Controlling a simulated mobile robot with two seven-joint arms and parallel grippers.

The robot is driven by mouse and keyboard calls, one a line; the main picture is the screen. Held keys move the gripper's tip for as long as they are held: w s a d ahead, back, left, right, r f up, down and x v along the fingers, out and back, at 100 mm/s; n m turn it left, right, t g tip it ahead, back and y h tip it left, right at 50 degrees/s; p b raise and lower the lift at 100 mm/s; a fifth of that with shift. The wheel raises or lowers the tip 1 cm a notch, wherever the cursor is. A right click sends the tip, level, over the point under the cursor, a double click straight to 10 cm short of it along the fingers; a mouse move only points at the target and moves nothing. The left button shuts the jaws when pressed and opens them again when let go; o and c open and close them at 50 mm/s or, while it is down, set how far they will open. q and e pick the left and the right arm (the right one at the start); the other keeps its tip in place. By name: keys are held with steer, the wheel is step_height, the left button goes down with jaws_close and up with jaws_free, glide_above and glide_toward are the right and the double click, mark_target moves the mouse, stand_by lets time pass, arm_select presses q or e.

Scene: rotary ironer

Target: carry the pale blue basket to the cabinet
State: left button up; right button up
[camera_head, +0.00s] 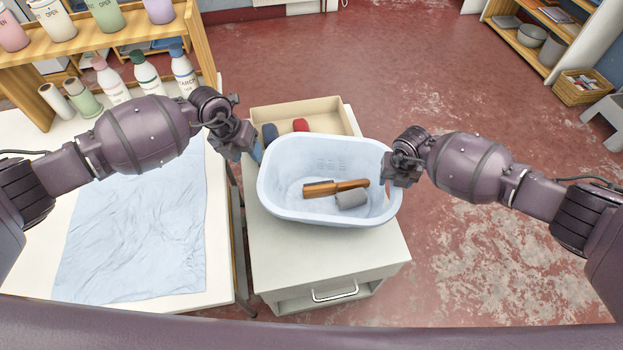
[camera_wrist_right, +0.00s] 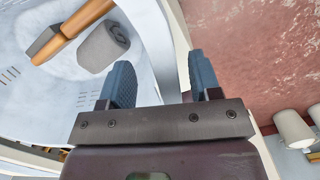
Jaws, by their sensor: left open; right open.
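The pale blue basket (camera_head: 330,210) stands upright on a white drawer unit (camera_head: 330,258). It holds a wooden-handled brush (camera_head: 335,187) and a grey rolled cloth (camera_head: 352,198). My left gripper (camera_head: 257,153) is open at the basket's left rim; its own arm partly hides the fingers, so I cannot tell if they straddle the rim. My right gripper (camera_head: 388,180) is at the right rim. In the right wrist view my right gripper (camera_wrist_right: 162,82) is open, with the rim of the basket (camera_wrist_right: 150,25) passing between its two blue fingers.
A shallow tan box (camera_head: 325,112) with dark and red items sits behind the basket. A white table (camera_head: 30,250) with a blue cloth (camera_head: 135,235) and bottles is at left. An open shelf unit (camera_head: 545,52) and wicker basket (camera_head: 582,90) stand far right. Red floor lies clear between.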

steer(key=shift+r, duration=0.3)
arm_select(q)
steer(key=shift+a+r, duration=0.15)
steer(key=shift+r, duration=0.3)
arm_select(e)
step_height(320, 180, up, 11)
steer(key=s, duration=0.1)
steer(key=shift+s+r, duration=0.15)
steer(key=shift+r, duration=0.05)
